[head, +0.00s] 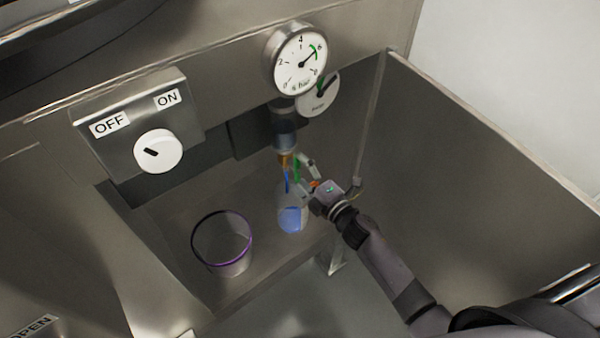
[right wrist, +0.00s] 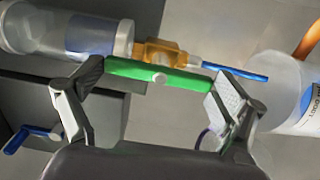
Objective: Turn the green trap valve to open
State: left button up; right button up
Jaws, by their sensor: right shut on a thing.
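The green trap valve handle (head: 297,170) stands below the clear trap bowl (head: 285,136), beside the brass-coloured valve body (head: 284,160). In the right wrist view the green handle (right wrist: 185,78) lies lengthwise between my two fingers, roughly in line with the brass body (right wrist: 160,52) and the bowl (right wrist: 75,32). A round pivot shows at its middle. My right gripper (head: 307,172) is shut on this handle, with a finger at each end (right wrist: 158,80). A blue tube (head: 286,181) runs down from the valve. My left gripper is not in view.
A clear bottle with blue contents (head: 292,218) stands just below the valve, close to my right gripper. A purple-rimmed bucket (head: 229,268) stands to the left. A white OFF/ON knob (head: 158,151) and two gauges, one in front (head: 300,63), are on the panel. A metal wall (head: 480,180) bounds the right.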

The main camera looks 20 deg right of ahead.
jog(key=shift+f, duration=0.1)
dwell(0.4)
jog(key=o, duration=0.9)
jog(key=shift+c, duration=0.2)
jog(key=v, duration=0.7)
jog(key=shift+s, duration=0.3)
